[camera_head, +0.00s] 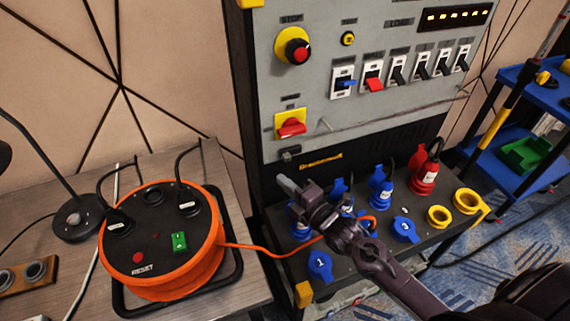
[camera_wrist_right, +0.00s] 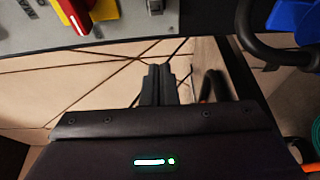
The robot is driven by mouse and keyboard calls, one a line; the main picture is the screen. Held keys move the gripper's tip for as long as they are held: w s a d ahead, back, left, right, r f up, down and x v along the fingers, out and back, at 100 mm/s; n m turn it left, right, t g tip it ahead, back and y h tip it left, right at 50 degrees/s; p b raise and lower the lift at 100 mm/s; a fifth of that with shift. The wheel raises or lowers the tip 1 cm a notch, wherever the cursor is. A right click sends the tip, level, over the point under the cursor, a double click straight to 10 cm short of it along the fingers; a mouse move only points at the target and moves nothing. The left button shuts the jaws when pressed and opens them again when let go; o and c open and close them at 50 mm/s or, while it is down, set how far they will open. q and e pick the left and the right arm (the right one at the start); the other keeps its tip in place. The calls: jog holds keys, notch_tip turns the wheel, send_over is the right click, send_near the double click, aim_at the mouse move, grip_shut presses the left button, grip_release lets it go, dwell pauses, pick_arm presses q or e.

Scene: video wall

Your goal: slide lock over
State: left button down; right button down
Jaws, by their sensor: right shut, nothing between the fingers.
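The grey control panel (camera_head: 330,95) stands upright at the centre of the head view. A row of switches on it includes one with a blue piece (camera_head: 345,83) and one with a red piece (camera_head: 375,84). A small black block (camera_head: 290,153) sits at the panel's lower left edge, below the red handle on a yellow plate (camera_head: 291,128). I cannot tell which part is the lock. My right gripper (camera_head: 285,183) is shut and empty, below the black block and apart from the panel. The wrist view shows its closed fingers (camera_wrist_right: 158,75), with the red handle (camera_wrist_right: 72,15) at upper left.
Blue sockets, including one marked 1 (camera_head: 320,265), and a red plug (camera_head: 424,172) crowd the shelf below my right arm. An orange cable reel (camera_head: 160,245) stands on the table at left, its cable running to the shelf. A blue cart (camera_head: 510,165) is at right.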

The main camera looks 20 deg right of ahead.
aim_at(289, 153)
jog(key=w, duration=0.2)
jog(key=w+p, duration=0.1)
jog(key=w+d+p, duration=0.1)
jog(key=w, duration=0.1)
jog(key=shift+w+r, duration=0.1)
jog(key=shift+w, duration=0.25)
jog(key=shift+d, duration=0.4)
jog(key=d, duration=0.4)
jog(key=shift+w+d, duration=0.1)
jog(key=shift+d, duration=0.05)
